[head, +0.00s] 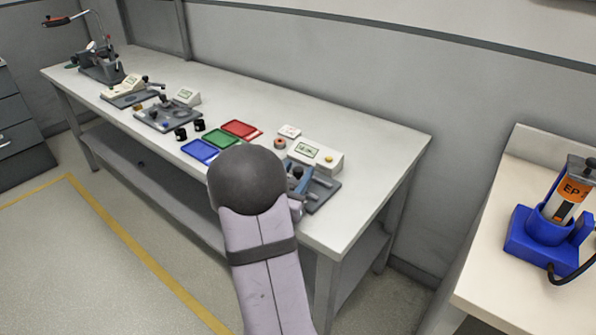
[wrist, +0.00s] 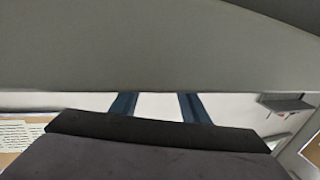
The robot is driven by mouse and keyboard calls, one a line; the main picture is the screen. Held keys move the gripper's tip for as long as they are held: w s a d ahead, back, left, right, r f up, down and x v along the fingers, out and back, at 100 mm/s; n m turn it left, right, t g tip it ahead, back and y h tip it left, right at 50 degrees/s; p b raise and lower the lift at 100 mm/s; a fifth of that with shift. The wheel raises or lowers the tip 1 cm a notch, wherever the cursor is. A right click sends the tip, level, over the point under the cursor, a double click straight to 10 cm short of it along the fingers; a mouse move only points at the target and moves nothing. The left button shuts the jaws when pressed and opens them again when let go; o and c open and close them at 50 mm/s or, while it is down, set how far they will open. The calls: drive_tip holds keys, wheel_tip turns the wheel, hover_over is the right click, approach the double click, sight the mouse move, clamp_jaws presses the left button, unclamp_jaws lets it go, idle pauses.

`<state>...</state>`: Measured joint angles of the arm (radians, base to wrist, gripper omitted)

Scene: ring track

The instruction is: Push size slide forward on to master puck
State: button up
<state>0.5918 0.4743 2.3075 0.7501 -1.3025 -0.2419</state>
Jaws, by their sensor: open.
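The nearest gauge station, with a cream readout box (head: 316,155) and a dark base plate (head: 325,190), stands at the table's right end. Its front left is hidden behind my arm. The size slide and the master puck cannot be told apart there for certain. A small reddish round part (head: 280,143) lies left of the readout box. My gripper (wrist: 157,104) shows in the wrist view as two blue fingers held apart, with nothing seen between them. In the head view my gripper is mostly hidden by my arm, close to the station.
Blue (head: 200,151), green (head: 220,138) and red (head: 242,129) trays lie left of the station. Other gauge stations (head: 168,113) stand farther left. A side bench with a blue device (head: 540,240) stands at right. The table's back strip is clear.

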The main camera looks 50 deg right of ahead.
sight(296, 174)
drive_tip(key=shift+v, duration=3.05)
